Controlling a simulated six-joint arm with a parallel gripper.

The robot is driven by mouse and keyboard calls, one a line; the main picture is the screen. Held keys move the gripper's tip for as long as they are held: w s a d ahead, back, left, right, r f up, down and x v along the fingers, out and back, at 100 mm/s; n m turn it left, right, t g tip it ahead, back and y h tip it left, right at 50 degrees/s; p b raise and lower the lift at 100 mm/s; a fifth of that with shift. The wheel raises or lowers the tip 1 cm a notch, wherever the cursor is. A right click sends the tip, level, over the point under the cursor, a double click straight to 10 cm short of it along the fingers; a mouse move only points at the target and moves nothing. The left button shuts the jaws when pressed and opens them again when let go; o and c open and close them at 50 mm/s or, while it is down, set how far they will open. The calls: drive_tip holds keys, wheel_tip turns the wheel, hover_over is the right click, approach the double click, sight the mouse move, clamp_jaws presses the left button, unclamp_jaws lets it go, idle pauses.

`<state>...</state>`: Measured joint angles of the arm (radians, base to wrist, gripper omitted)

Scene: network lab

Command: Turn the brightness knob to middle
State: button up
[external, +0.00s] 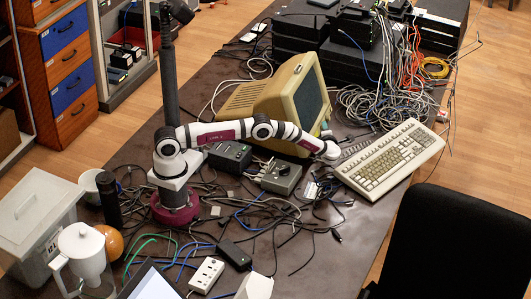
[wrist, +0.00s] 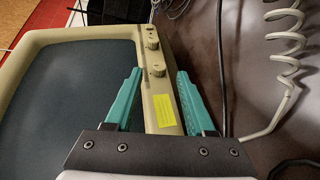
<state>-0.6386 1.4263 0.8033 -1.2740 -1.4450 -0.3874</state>
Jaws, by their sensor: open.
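The beige monitor (external: 258,103) stands tilted in the middle of the table; its dark screen (wrist: 70,95) fills the left of the wrist view. Two small beige knobs sit on its edge strip, a far knob (wrist: 150,37) and a near knob (wrist: 158,69). I cannot tell from any label which is the brightness knob. My gripper (wrist: 160,74) is open, with teal fingers on either side of the strip. The near knob lies between the fingertips, with no clear contact. In the external view my gripper (external: 327,146) is by the monitor's right side; the knobs cannot be made out there.
A yellow label (wrist: 165,110) is on the strip. A coiled cord (wrist: 288,60) hangs at the right. A keyboard (external: 390,158) lies right of my gripper, and a grey control box (external: 281,177) stands below the arm. Loose cables cover much of the table.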

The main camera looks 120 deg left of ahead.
drive_tip(key=v, duration=1.3)
drive_tip(key=shift+a, duration=0.1)
